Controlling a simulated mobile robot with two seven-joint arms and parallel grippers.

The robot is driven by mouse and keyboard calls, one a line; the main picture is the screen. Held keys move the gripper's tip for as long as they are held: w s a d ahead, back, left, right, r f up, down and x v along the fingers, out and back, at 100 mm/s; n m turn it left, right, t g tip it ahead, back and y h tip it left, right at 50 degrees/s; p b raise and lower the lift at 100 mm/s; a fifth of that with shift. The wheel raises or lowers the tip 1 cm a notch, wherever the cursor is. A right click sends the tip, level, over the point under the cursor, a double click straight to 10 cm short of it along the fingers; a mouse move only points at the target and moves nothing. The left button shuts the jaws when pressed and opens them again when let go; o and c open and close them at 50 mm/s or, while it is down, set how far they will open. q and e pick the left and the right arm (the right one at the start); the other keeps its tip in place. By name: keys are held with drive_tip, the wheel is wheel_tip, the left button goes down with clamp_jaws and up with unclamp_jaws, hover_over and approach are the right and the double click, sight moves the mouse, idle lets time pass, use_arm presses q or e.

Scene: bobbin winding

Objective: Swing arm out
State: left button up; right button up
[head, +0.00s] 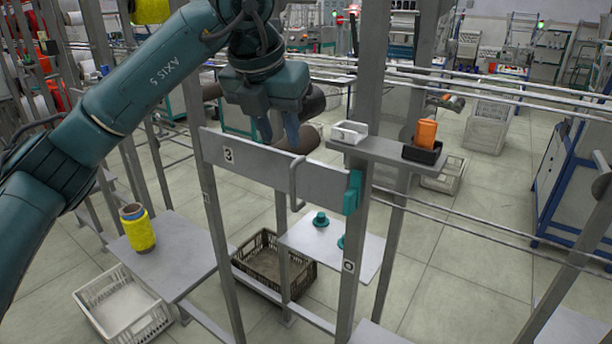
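A flat grey swing arm (255,168) marked "3" spans between two grey posts in the middle of the view. A teal block (352,192) sits at its right end. A grey bar handle (297,184) stands upright on its front. My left gripper (279,132) points down just above and behind the arm's top edge, left of the handle. Its two blue fingers are apart, with nothing seen between them. I cannot tell whether the fingertips touch the arm. My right gripper is not in view.
A shelf (385,151) at right holds a white tray (349,132) and an orange block (426,133) in a black tray. Below are a yellow bobbin (138,229), a brown crate (262,262), a white crate (125,306) and teal pieces (320,219). Dark rolls (306,139) lie behind my gripper.

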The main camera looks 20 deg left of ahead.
sight(291, 174)
use_arm(q)
drive_tip(key=p+x, duration=0.1)
drive_tip(key=x, duration=1.1)
drive_tip(key=shift+s+f, duration=0.1)
drive_tip(key=shift+d, duration=0.1)
drive_tip(key=shift+c, duration=0.5)
clamp_jaws()
